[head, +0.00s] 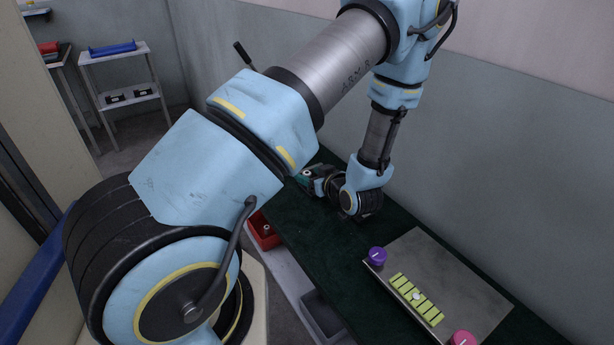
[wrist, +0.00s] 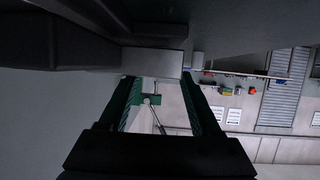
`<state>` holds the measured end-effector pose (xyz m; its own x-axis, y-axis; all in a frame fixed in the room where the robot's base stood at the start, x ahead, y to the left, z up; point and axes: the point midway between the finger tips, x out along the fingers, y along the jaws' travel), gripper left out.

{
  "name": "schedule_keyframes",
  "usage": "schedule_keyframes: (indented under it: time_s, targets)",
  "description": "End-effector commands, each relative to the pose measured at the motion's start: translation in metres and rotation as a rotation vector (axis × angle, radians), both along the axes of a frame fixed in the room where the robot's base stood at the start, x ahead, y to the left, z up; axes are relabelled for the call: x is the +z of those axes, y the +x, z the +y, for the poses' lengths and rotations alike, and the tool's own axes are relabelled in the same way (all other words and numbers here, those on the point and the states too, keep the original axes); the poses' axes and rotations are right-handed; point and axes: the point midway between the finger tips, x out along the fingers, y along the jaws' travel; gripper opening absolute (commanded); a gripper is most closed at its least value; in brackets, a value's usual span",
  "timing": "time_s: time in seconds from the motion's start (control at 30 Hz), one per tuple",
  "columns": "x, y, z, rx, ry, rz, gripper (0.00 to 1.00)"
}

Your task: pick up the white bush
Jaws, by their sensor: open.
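A small white round piece, which looks like the white bush (head: 416,296), sits on a yellow-green slotted strip (head: 428,312) on the grey plate (head: 440,265) in the head view. My gripper (head: 305,177) is at the far part of the dark green bench top, well away from the white piece, up and left of it in the picture. In the wrist view my gripper (wrist: 163,95) shows two teal fingers spread apart, with nothing held between them. The white piece does not show in the wrist view.
A purple knob (head: 377,256) and a pink knob (head: 462,339) stand at the plate's edges. A red bin (head: 264,232) and a grey bin (head: 322,312) sit beside the dark green bench (head: 300,225). A wall runs behind the bench. A white shelf stand (head: 125,85) is at the far left.

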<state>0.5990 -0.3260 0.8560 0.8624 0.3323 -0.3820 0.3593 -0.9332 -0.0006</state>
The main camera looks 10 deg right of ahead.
Motion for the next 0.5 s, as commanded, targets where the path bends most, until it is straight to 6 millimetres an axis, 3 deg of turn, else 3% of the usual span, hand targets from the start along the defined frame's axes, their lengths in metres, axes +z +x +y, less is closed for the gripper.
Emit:
schedule_keyframes:
  time_s: [0.07,0.5]
  targets:
    - [-0.0001,-0.0001,-0.0002,0.000,0.000,0.000,0.65]
    - [0.0001,-0.0003,-0.0002,0.000,-0.001,0.000,0.15]
